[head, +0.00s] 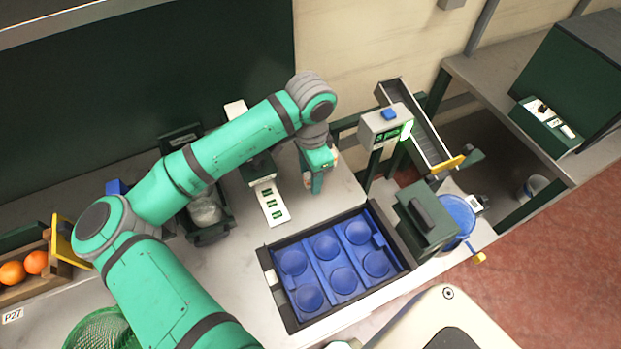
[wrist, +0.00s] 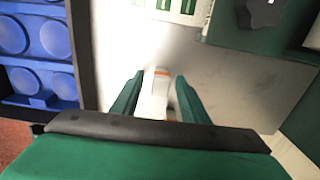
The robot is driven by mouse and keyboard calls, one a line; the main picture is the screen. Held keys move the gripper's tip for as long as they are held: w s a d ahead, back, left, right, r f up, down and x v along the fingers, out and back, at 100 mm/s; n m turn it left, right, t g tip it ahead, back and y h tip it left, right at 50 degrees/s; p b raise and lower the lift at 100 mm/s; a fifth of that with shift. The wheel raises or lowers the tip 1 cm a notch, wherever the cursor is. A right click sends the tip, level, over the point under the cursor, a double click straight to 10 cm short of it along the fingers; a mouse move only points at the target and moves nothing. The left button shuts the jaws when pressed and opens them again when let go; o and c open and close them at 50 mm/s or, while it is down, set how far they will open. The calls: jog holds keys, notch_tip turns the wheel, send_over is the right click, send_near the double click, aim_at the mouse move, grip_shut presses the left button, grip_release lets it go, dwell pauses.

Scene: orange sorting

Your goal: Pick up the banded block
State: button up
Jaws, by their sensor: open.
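The banded block (wrist: 160,84) shows in the wrist view as a small white piece with an orange band near its top. It lies between the two green fingers of my gripper (wrist: 158,79), which are open on either side of it. I cannot tell whether either finger touches it. In the head view my gripper (head: 315,182) points down over the pale worktop, behind the blue tray. The block is not clearly visible there, hidden by my gripper.
A blue tray (head: 316,262) with several round cups sits in a dark frame in front of my gripper. A white strip with green marks (head: 270,201) lies to the left. A display box (head: 386,127) and a sloped chute (head: 427,135) stand to the right.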

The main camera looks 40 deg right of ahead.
grip_shut()
jog(key=shift+r, duration=0.1)
jog(key=shift+r, duration=0.65)
jog(key=s+a+r, duration=0.2)
jog(key=s+r, duration=0.9)
jog(key=s, duration=0.2)
jog(key=shift+s+r, duration=0.25)
jog(key=shift+s, duration=0.15)
